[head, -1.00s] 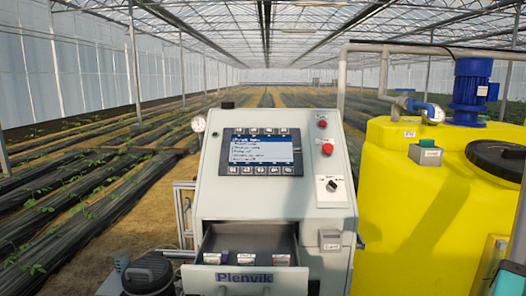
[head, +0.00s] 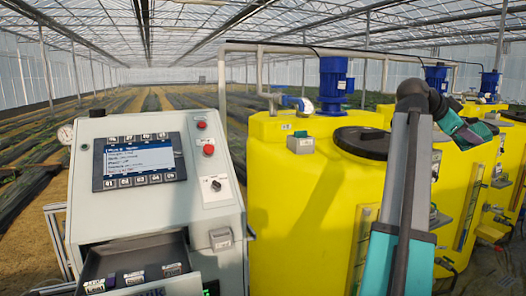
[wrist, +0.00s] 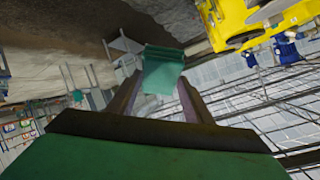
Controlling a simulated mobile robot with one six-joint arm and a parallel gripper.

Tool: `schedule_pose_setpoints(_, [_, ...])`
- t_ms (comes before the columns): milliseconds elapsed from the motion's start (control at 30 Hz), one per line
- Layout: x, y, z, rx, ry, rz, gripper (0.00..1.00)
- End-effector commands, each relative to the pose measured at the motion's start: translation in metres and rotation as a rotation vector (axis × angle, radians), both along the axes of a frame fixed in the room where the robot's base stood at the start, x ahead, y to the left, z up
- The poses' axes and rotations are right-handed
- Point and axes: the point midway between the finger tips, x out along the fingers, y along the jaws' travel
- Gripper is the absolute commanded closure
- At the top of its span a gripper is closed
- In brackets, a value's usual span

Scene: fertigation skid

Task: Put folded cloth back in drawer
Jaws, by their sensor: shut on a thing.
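In the wrist view, my gripper (wrist: 160,82) is shut on a flat teal-green piece, which I take for the folded cloth (wrist: 163,70). The cloth sticks out beyond the fingertips, with its near end between them. The drawer (head: 135,254) is pulled out from the grey control cabinet (head: 150,213) at the lower left, well away from my arm. Its front is mostly cut off by the bottom edge.
Several small labelled items (head: 133,278) sit in a row at the drawer's front. A yellow tank (head: 300,200) with a black lid (head: 362,143) and blue motor (head: 335,84) stands right of the cabinet. More yellow tanks with pipes and valves stand farther right. Crop rows lie behind.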

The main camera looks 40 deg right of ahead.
Motion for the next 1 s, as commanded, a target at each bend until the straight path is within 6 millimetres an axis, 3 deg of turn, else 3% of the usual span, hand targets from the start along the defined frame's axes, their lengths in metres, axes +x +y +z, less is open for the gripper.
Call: schedule_pose_setpoints(1000, [-0.077,0.017,0.017,-0.001,0.000,-0.001,0.82])
